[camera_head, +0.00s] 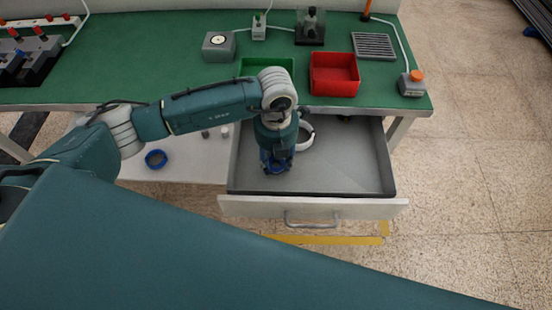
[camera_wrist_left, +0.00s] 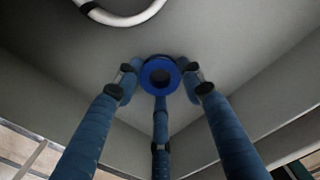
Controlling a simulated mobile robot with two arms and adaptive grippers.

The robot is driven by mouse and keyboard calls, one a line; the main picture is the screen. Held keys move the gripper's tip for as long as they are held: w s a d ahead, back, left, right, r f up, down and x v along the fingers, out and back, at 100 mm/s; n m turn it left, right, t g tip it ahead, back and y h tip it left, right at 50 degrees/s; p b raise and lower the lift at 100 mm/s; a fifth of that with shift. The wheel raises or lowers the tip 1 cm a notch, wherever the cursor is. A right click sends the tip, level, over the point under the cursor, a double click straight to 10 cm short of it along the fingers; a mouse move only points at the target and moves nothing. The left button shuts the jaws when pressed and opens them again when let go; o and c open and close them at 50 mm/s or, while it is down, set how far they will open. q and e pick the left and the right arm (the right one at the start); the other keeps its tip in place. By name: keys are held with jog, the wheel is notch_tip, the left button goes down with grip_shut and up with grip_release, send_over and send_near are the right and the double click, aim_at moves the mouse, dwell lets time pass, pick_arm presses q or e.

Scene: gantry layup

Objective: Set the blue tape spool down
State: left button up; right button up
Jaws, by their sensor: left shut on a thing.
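My left gripper (camera_head: 276,162) reaches down into the open grey drawer (camera_head: 350,170). In the left wrist view, its blue fingers (camera_wrist_left: 160,84) are closed around the blue tape spool (camera_wrist_left: 146,78), a ring with a dark centre. Beyond the spool is the grey drawer floor; I cannot tell whether the spool touches it. In the head view the gripper and wrist mostly hide the spool. My right gripper is in neither view.
A white ring (camera_head: 309,135) lies in the drawer beside the gripper, also in the wrist view (camera_wrist_left: 125,22). Another blue ring (camera_head: 155,166) lies on the white surface at left. A red bin (camera_head: 334,88) and green bin (camera_head: 266,65) stand on the green bench. The drawer's right side is clear.

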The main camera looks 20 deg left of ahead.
aim_at(276, 164)
pick_arm(q)
jog(key=shift+f, duration=0.2)
jog(key=o, duration=0.9)
jog(key=shift+o, duration=0.2)
jog(key=shift+r, duration=0.15)
jog(key=shift+r, duration=0.25)
notch_tip(276, 164, up, 12)
jog(key=b, duration=0.1)
jog(key=shift+f+b, duration=0.15)
jog(key=shift+b, duration=0.15)
